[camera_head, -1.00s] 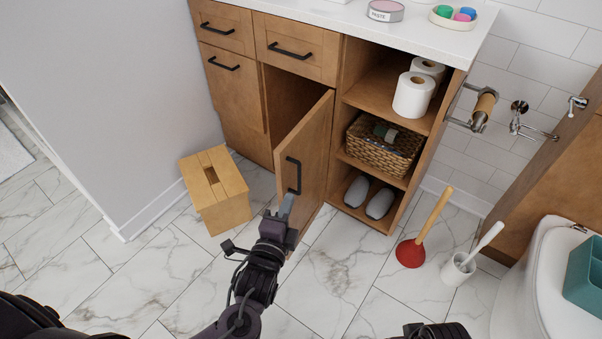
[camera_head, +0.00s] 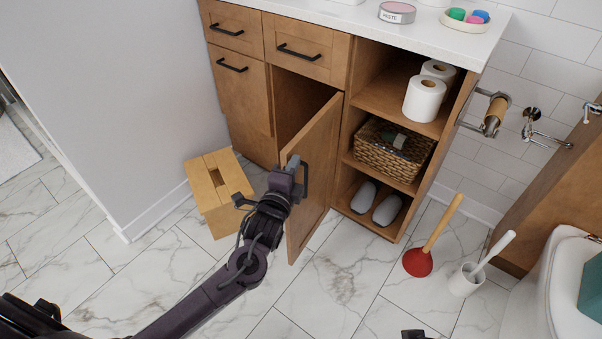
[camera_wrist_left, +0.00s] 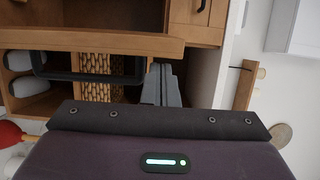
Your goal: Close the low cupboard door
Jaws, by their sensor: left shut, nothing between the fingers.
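The low cupboard door (camera_head: 318,170) stands open, swung out from the wooden vanity, with the dark cupboard inside showing to its left. Its black bar handle (camera_head: 304,180) is on the outer face near the free edge; the handle also shows in the left wrist view (camera_wrist_left: 88,78). My left gripper (camera_head: 292,163) is shut and empty, at the door's free edge beside the handle. In the left wrist view its fingers (camera_wrist_left: 160,85) point toward the door's edge, just right of the handle. I cannot tell whether they touch the door. Only a small dark piece at the bottom edge may belong to my right arm.
A wooden stool (camera_head: 218,190) stands left of the door. Open shelves (camera_head: 352,205) with toilet rolls, a basket (camera_head: 392,150) and slippers are to the right. A red plunger (camera_head: 418,262) and toilet brush (camera_head: 470,278) stand on the floor, near the toilet. Floor before the door is clear.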

